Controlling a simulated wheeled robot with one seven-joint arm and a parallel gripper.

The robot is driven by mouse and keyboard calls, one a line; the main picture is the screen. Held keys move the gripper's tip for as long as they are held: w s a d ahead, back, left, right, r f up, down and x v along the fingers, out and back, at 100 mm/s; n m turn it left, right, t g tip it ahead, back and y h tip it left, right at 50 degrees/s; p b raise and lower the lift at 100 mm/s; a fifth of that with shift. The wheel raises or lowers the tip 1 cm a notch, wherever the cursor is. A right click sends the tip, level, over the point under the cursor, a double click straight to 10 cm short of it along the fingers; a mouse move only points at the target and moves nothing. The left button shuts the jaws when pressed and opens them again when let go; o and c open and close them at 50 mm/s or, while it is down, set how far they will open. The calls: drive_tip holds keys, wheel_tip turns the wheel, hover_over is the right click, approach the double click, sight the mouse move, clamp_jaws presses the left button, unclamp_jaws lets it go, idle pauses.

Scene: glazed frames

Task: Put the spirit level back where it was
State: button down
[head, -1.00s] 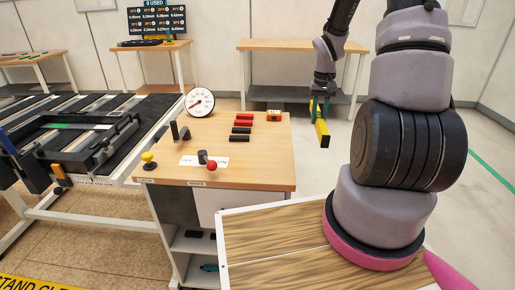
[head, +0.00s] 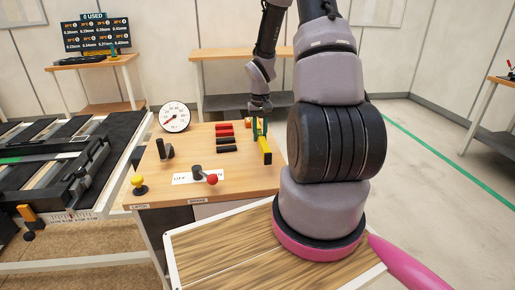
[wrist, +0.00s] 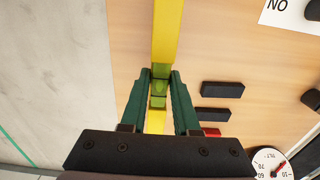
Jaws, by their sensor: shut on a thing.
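My gripper (head: 259,130) is shut on the yellow spirit level (head: 265,151), above the right part of the wooden bench top (head: 245,184). In the wrist view, the green fingers of my gripper (wrist: 160,78) close on both sides of the spirit level (wrist: 168,30) around its greenish vial. The level runs away from the gripper along the bench's edge, over the wood. I cannot tell whether its lower end touches the bench.
Red and black blocks (head: 225,138) lie left of the level.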

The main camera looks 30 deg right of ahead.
sight(260, 133)
drive_tip(key=shift+f, duration=2.4)
drive_tip(key=shift+f, duration=0.1)
drive_tip(key=c, duration=0.7)
unclamp_jaws()
drive_tip(key=shift+o, duration=0.2)
wheel_tip(260, 133, up, 12)
drive_tip(key=shift+r, duration=0.15)
wheel_tip(260, 133, up, 10)
drive_tip(key=s+a+t, duration=0.2)
drive_tip(key=a, duration=0.1)
drive_tip(key=s+a+r+t+y, duration=0.1)
drive_tip(key=s+a+r+t, duration=0.1)
drive_tip(key=s+a+r, duration=0.3)
drive_tip(key=s+a+r+m+t+y, duration=0.1)
drive_tip(key=s+a+r+t, duration=0.2)
drive_tip(key=s+r, duration=0.9)
drive_tip(key=shift+s+a+r, duration=0.35)
drive_tip(key=shift+a+r, duration=0.45)
drive_tip(key=shift+a, duration=0.35)
